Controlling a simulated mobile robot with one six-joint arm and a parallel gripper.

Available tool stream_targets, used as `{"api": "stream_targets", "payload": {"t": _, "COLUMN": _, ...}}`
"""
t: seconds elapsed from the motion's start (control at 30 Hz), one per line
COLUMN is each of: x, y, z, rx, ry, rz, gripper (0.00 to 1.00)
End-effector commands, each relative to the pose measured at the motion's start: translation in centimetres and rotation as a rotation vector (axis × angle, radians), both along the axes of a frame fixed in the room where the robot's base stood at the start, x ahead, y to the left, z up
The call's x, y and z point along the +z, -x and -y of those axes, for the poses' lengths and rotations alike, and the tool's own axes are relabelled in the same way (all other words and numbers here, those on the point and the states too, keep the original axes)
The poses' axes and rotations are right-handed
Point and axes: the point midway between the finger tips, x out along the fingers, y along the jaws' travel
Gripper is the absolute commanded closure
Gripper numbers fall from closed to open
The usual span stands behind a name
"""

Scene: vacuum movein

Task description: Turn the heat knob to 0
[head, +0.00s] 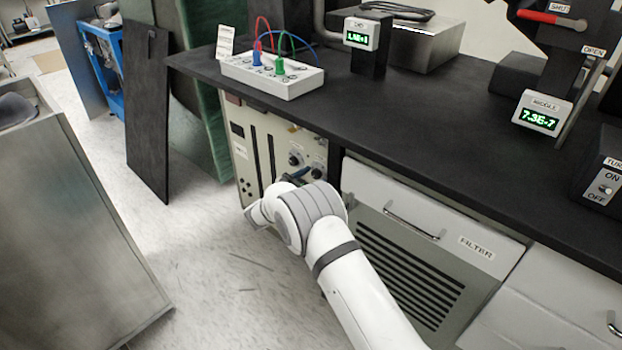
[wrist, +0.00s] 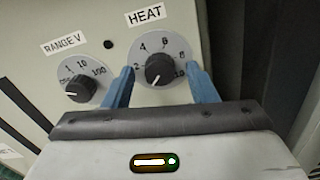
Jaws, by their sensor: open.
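The heat knob (wrist: 159,69) is a black round knob on a grey dial marked with numbers from 2 to 10, under a HEAT label (wrist: 145,16) in the wrist view. A white pointer mark shows at its lower left edge. The 0 mark cannot be made out. My gripper (wrist: 160,70) is open, with one blue finger on each side of the knob. Whether the fingers touch it cannot be told. In the head view my gripper (head: 297,174) is at the cream panel (head: 262,150) under the bench, partly hidden by my arm.
The RANGE V knob (wrist: 79,87) sits just left of the left finger. The black bench top (head: 420,130) overhangs the panel. A filter cabinet (head: 410,270) stands to the right. The floor (head: 220,290) to the left is open, up to a grey metal cabinet (head: 70,230).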

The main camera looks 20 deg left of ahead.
Motion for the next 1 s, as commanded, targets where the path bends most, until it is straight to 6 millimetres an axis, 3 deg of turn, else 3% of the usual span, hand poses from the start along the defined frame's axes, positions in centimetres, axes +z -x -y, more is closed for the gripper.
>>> {"api": "stream_targets", "payload": {"t": 0.27, "x": 0.1, "y": 0.9, "z": -0.4, "rx": 0.001, "ry": 0.0, "rz": 0.0, "gripper": 0.48}}
{"api": "stream_targets", "payload": {"t": 0.7, "x": 0.1, "y": 6.8, "z": -2.8, "rx": 0.0, "ry": 0.0, "rz": -0.001, "gripper": 0.48}}
{"api": "stream_targets", "payload": {"t": 1.0, "x": 0.0, "y": 7.2, "z": -2.9, "rx": -0.001, "ry": 0.0, "rz": 0.0, "gripper": 0.48}}
